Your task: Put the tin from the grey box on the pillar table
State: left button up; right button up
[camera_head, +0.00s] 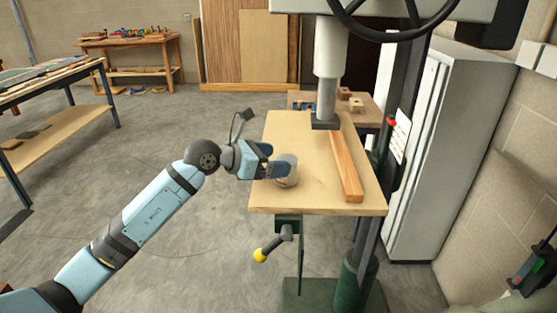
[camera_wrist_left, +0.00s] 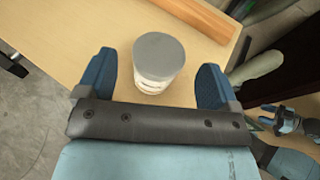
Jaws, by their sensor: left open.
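The tin (camera_head: 289,173), a short cylinder with a grey lid and pale side, stands upright on the wooden top of the pillar table (camera_head: 318,205), near its left edge. In the left wrist view the tin (camera_wrist_left: 158,62) is between the two blue fingers, with gaps at both sides. My left gripper (camera_head: 272,161) is open, low over the table top, with its fingers around the tin. What seems to be my right gripper (camera_wrist_left: 284,120) shows small at the right edge of the left wrist view; its jaws are unclear. I see no grey box.
A long wooden bar (camera_head: 346,167) lies on the table right of the tin. The machine's grey column head (camera_head: 326,75) comes down behind it. A crank with a yellow knob (camera_head: 262,255) hangs below the table. A white cabinet (camera_head: 430,150) stands at the right.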

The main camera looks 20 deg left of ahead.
pick_arm(q)
jog(key=v, duration=1)
jog(key=shift+s, duration=0.15)
jog(key=shift+a+r, duration=0.1)
jog(key=shift+a, duration=0.05)
